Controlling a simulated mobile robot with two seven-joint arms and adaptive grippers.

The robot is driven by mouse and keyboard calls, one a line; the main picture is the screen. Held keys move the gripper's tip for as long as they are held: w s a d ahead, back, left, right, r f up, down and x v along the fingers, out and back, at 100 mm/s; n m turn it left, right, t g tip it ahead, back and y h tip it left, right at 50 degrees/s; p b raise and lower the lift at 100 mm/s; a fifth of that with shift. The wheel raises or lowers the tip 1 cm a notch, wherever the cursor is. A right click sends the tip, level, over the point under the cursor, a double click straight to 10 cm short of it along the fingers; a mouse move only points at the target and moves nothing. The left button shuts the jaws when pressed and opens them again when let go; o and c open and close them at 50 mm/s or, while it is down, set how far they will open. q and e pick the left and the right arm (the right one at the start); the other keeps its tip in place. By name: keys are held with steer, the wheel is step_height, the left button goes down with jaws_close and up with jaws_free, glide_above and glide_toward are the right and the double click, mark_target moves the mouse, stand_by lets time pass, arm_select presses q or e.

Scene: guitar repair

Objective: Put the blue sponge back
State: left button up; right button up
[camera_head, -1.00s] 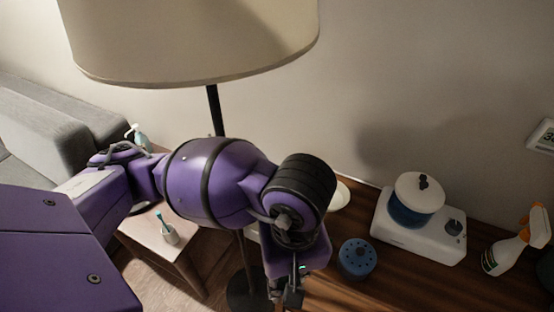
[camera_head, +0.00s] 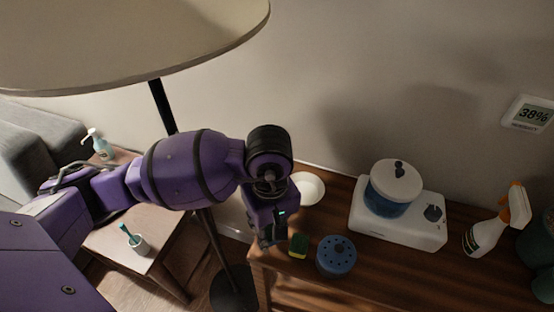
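A round blue thing (camera_head: 336,257) with dark holes in its top lies on the wooden table; I cannot tell whether it is the blue sponge. A small green and yellow block (camera_head: 299,246), like a sponge, lies just left of it. My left gripper (camera_head: 271,238) points down near the table's left end, left of the green block. Its fingers are dark and small, and I cannot tell whether they are open or hold anything. My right gripper is not in view.
On the wooden table (camera_head: 420,282) stand a white device (camera_head: 422,234) with a blue, white-lidded pot (camera_head: 390,187), a white dish (camera_head: 309,188) and a spray bottle (camera_head: 489,232). A lamp pole (camera_head: 165,105) stands behind my arm. A side table (camera_head: 108,238) holds a cup with a toothbrush (camera_head: 139,244).

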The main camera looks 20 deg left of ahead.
mark_target(270, 233)
arm_select(q)
steer(key=shift+w+a+f, duration=0.3)
steer(key=shift+w+f, duration=0.3)
steer(key=shift+f, duration=0.25)
steer(key=shift+w+f, duration=0.2)
steer(key=shift+f, duration=1.45)
steer(key=shift+f, duration=0.15)
steer(key=o, duration=1)
step_height(270, 233, up, 12)
steer(key=shift+r, duration=0.2)
